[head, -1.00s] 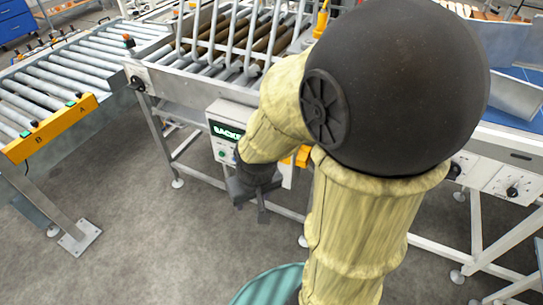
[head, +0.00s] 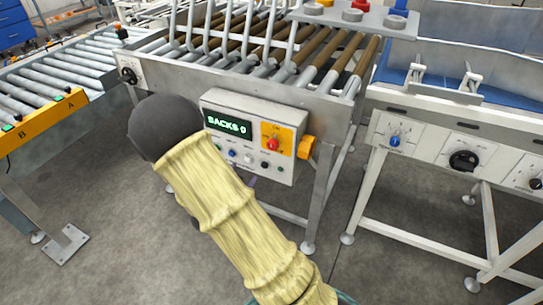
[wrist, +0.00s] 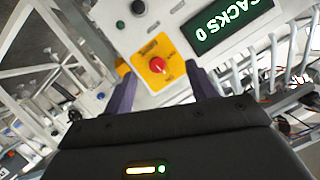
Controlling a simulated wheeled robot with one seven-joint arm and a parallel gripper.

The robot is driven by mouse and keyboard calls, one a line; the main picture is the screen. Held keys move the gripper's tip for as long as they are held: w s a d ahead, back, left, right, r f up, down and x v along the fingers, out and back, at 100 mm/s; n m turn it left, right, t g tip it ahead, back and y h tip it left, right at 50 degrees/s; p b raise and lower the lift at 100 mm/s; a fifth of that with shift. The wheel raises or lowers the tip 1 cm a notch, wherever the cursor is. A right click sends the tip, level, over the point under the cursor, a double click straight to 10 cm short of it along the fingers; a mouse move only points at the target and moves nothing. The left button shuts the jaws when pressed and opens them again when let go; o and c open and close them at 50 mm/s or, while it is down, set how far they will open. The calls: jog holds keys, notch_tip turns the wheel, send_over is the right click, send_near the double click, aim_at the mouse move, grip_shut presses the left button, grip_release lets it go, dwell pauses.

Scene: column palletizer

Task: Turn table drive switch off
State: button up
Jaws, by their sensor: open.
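A red rotary switch (head: 272,144) sits on a yellow plate (head: 286,136) at the right of a grey control box (head: 251,113) with a lit "SACKS 0" display (head: 228,123). The plate's lettering is too small to read surely. In the wrist view the red switch (wrist: 157,65) lies ahead of and between the fingertips of my gripper (wrist: 162,75). My gripper is open and empty, pointing at the panel; contact with the switch cannot be told. In the head view my arm hides most of the gripper.
Small round buttons (head: 248,158) line the box's lower edge, and an orange part (head: 306,147) juts from its right side. A roller table (head: 230,75) stands above. Other knobs (head: 463,161) are on the right-hand frame. Open floor lies in front.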

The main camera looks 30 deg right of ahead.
aim_at(271, 147)
jog(key=h, duration=0.1)
jog(key=s+m+h+b, duration=0.1)
jog(key=f+h, duration=0.1)
jog(key=h, duration=0.1)
jog(key=shift+s+d+m+t, duration=0.3)
jog(key=shift+s+d+m, duration=0.1)
jog(key=p+x, duration=0.1)
jog(key=x, duration=1.6)
jog(key=shift+w+d+r, duration=0.15)
jog(key=c, duration=1)
